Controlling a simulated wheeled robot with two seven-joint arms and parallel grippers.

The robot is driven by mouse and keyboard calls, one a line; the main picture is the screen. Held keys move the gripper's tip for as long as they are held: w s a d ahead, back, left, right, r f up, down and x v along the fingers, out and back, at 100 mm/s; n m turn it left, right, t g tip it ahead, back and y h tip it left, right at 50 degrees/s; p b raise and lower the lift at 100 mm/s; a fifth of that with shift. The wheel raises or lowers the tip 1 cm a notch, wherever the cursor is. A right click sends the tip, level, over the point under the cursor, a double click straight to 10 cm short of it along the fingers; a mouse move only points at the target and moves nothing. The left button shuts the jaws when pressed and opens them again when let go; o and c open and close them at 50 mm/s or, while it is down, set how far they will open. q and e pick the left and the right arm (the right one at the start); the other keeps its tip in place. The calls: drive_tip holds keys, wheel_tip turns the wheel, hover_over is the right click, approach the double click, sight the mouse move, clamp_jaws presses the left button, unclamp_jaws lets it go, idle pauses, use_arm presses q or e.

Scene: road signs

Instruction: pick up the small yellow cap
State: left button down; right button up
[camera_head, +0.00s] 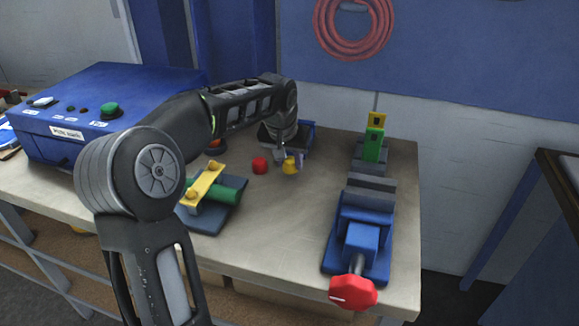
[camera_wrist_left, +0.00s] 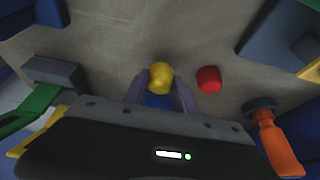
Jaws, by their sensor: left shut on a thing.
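The small yellow cap (camera_head: 290,165) is on or just above the bench top, near its middle, in the head view. My left gripper (camera_head: 294,163) reaches down over it and is shut on it. In the left wrist view the cap (camera_wrist_left: 160,76) sits between the two fingertips of my left gripper (camera_wrist_left: 160,88). The head view does not make clear whether the cap touches the bench. My right gripper is not in view.
A red cap (camera_head: 260,165) lies just left of the yellow one. A blue vise (camera_head: 362,235) with a red knob stands at the right. A fixture with a yellow bar and green cylinder (camera_head: 212,190) is at the front left. A blue box (camera_head: 100,110) stands at the back left.

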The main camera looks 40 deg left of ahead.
sight(289, 161)
use_arm(q)
wheel_tip(289, 161, up, 8)
drive_tip(key=shift+f, duration=0.1)
idle(1.3)
